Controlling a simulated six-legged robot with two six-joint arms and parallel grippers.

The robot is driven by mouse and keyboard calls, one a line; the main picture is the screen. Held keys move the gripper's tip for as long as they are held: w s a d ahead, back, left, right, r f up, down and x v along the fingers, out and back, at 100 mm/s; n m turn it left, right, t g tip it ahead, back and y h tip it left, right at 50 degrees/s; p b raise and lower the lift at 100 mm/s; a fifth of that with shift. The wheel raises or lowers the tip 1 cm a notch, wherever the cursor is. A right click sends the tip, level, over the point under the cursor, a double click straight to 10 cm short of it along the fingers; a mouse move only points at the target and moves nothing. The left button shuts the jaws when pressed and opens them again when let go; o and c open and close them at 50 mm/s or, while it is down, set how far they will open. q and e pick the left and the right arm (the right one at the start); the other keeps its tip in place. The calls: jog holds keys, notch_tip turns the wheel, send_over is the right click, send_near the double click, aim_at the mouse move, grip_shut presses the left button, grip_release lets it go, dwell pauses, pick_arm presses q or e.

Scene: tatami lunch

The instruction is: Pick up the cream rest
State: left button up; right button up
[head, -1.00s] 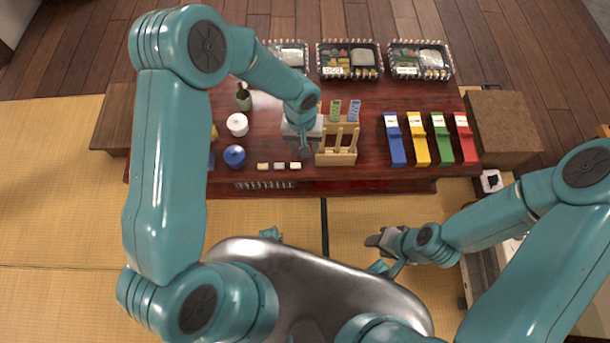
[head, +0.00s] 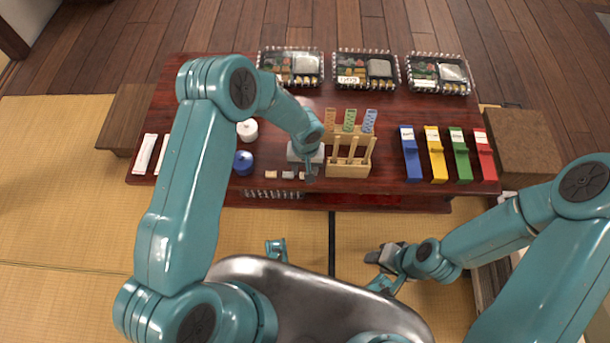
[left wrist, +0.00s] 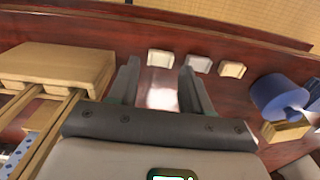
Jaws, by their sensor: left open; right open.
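Three small pale rests lie in a row near the table's front edge. In the left wrist view they are a cream one (left wrist: 160,58), a greyish-white one (left wrist: 198,64) and a beige one (left wrist: 232,69). In the head view the cream rest is mostly hidden beside my left gripper (head: 308,172); the greyish one (head: 288,175) and the beige one (head: 271,174) show to its left. My left gripper, also in the left wrist view (left wrist: 158,78), is open and empty, with the cream rest seen between its fingertips. My right gripper (head: 376,257) is off the table, empty.
A wooden stand (head: 348,169) with upright pegs is close to the right of my left gripper. A blue round pot (head: 243,162) and a white round pot (head: 247,130) stand to the left. Coloured holders (head: 411,155) fill the right side, with clear-lidded boxes (head: 366,70) behind.

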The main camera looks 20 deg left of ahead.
pick_arm(q)
notch_tip(320, 180, down, 3)
jog(key=shift+f+b, duration=0.2)
jog(key=shift+b, duration=0.1)
jog(key=shift+r, duration=0.1)
jog(key=c, duration=0.8)
